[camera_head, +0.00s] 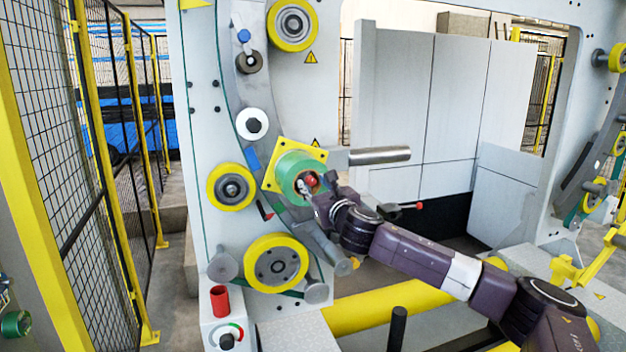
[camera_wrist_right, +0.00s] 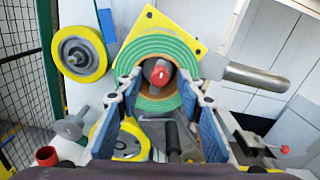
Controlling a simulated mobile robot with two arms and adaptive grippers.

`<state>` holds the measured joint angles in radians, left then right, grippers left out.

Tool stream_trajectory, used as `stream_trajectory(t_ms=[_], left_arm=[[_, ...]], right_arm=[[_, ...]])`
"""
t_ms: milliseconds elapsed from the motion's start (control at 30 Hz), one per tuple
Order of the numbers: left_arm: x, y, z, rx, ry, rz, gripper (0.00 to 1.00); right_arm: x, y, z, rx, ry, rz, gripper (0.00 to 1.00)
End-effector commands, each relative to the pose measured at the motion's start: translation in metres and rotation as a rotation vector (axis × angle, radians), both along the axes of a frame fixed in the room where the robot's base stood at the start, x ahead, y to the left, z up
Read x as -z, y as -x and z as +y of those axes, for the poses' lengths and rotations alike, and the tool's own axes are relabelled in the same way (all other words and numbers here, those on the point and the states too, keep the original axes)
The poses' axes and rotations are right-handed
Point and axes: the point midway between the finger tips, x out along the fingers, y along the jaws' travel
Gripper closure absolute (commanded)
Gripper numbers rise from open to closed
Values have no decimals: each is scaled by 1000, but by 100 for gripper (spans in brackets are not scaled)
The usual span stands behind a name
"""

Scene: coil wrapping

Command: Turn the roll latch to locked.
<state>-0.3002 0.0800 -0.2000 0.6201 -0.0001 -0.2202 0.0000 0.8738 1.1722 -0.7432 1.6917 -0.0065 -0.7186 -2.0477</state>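A green-ringed roll (camera_head: 293,166) sits in front of a yellow square plate (camera_head: 271,179) on the machine's pale face. In the wrist view, the roll (camera_wrist_right: 157,48) has a red knob (camera_wrist_right: 160,75) with a small white mark at its centre, which I take as the roll latch. The knob (camera_head: 311,180) shows only partly in the head view. My right gripper (camera_head: 313,190) is at the roll's front. In the wrist view, its blue-padded fingers (camera_wrist_right: 160,95) are open on either side of the knob, with nothing clearly between the pads.
A metal bar (camera_head: 380,155) sticks out right of the roll. A red-tipped lever (camera_head: 400,207) lies close to my right arm. Yellow rollers (camera_head: 231,187) surround the roll. A red cup (camera_head: 219,301) and a dial (camera_head: 227,340) are below. Mesh fencing (camera_head: 50,110) stands left.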

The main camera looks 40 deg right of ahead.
Motion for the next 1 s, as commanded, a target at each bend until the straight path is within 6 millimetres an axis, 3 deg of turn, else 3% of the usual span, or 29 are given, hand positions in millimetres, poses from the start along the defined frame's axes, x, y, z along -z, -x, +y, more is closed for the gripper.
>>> stream_trajectory(t_ms=[467,800,1000], left_arm=[[-4,0,0,0,0,0,19],[-4,0,0,0,0,0,19],[-5,0,0,0,0,0,19]], right_arm=[[0,-12,-3,-1,0,0,66],[0,-11,-3,-1,-1,0,100],[0,-11,-3,-1,-5,-1,100]])
